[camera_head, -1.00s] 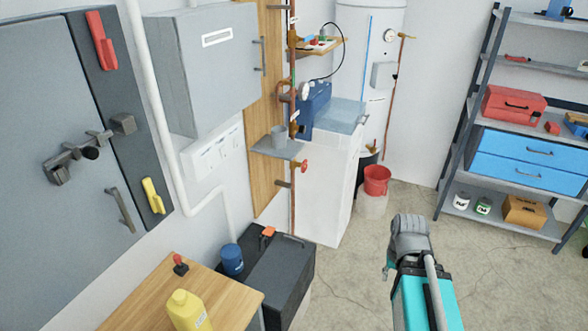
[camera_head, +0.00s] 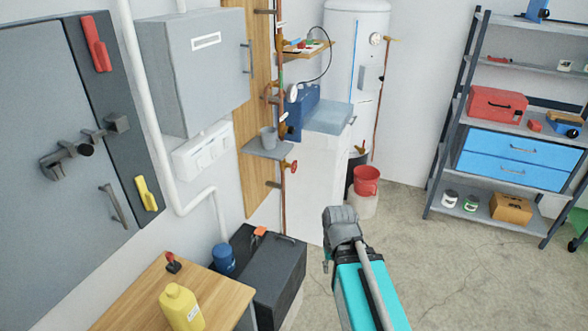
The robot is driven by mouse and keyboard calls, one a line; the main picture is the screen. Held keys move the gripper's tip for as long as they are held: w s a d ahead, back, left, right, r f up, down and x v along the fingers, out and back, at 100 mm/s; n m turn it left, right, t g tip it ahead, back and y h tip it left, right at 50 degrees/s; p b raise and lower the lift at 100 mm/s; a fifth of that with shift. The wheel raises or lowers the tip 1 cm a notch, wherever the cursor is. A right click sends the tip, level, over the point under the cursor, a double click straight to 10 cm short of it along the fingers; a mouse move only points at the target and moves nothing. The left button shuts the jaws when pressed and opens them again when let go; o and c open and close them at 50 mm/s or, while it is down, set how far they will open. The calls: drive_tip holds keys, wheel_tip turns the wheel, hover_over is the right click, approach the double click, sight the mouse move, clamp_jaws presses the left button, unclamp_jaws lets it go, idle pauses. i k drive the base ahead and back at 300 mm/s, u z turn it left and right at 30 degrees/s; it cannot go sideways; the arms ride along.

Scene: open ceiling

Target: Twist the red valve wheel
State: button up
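The red valve wheel (camera_head: 292,166) is small and sits on a copper pipe beside the wooden backboard, just below a small grey shelf. My arm reaches up from the bottom of the view, with a teal link and a grey end part (camera_head: 342,224). This grey part is below and to the right of the red wheel in the picture, clearly apart from it. Fingers cannot be made out, so whether my gripper is open or shut does not show. Nothing held is visible.
A black box (camera_head: 275,275) stands on the floor below the wheel, left of my arm. A wooden table (camera_head: 215,290) with a yellow bottle (camera_head: 181,306) is at lower left. A white cabinet (camera_head: 312,190) and red bucket (camera_head: 367,180) stand behind.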

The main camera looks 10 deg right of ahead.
sight(293, 167)
drive_tip(key=k, duration=0.65)
drive_tip(key=z, duration=0.4)
drive_tip(key=i, duration=1.75)
drive_tip(key=u, duration=0.65)
